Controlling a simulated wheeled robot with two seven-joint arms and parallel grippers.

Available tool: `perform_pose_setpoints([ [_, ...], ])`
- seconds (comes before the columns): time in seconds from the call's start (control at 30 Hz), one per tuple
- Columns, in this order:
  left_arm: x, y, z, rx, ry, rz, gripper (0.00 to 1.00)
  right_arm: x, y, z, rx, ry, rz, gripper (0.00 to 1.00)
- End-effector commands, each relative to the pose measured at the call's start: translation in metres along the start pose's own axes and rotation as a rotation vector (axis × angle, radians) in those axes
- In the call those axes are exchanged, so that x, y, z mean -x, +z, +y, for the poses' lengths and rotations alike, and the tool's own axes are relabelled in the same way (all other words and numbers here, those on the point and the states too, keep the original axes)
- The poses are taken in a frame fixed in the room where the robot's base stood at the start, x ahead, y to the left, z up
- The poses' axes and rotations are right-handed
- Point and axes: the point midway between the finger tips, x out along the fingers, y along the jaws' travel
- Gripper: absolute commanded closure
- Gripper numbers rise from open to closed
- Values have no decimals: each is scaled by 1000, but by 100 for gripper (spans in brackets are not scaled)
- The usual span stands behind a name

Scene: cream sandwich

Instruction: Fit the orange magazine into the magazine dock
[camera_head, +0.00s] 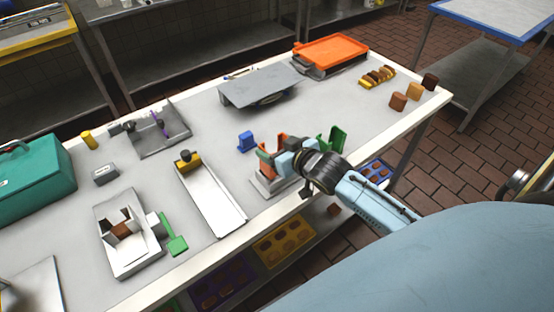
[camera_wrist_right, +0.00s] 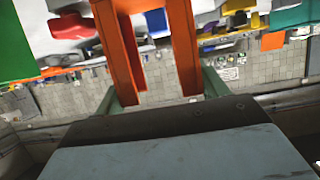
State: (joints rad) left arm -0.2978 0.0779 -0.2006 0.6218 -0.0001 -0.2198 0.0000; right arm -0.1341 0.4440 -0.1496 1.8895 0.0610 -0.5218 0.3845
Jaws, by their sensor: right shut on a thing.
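The orange magazine (camera_head: 265,163) is an upright orange channel near the front edge of the table, right of the middle in the head view. My right gripper (camera_head: 281,155) is shut on it. In the right wrist view, the magazine's two orange walls (camera_wrist_right: 118,50) stand between my greenish fingers. A pale grey, low base (camera_head: 262,189), which looks like the magazine dock, is directly under the magazine. My gripper partly hides it, and I cannot tell whether the magazine is seated in it or just above. My left gripper is not in view.
A green magazine-like part (camera_head: 336,138) stands right of my gripper, and a small blue block (camera_head: 246,141) behind it. A long white tray (camera_head: 222,203) lies to the left. An orange tray (camera_head: 335,48) and several brown pieces are farther back.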

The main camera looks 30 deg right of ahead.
Motion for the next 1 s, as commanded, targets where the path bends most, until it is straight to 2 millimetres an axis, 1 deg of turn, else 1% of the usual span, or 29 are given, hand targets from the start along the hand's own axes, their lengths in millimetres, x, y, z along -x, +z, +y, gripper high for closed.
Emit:
perform_pose_setpoints([
  [0.3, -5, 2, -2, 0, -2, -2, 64, -14, 35, 0, 0, 0, 1, 54],
  [0.7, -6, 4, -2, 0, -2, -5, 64, -17, 39, 0, 0, -1, 2, 54],
  [0.73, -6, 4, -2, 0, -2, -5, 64, -17, 40, 0, 0, 0, 1, 26],
  [0.9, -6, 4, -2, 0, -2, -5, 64, -16, 40, 0, 1, 0, 1, 6],
  [1.0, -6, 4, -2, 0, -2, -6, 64, -16, 40, 0, 1, 0, 1, 6],
])
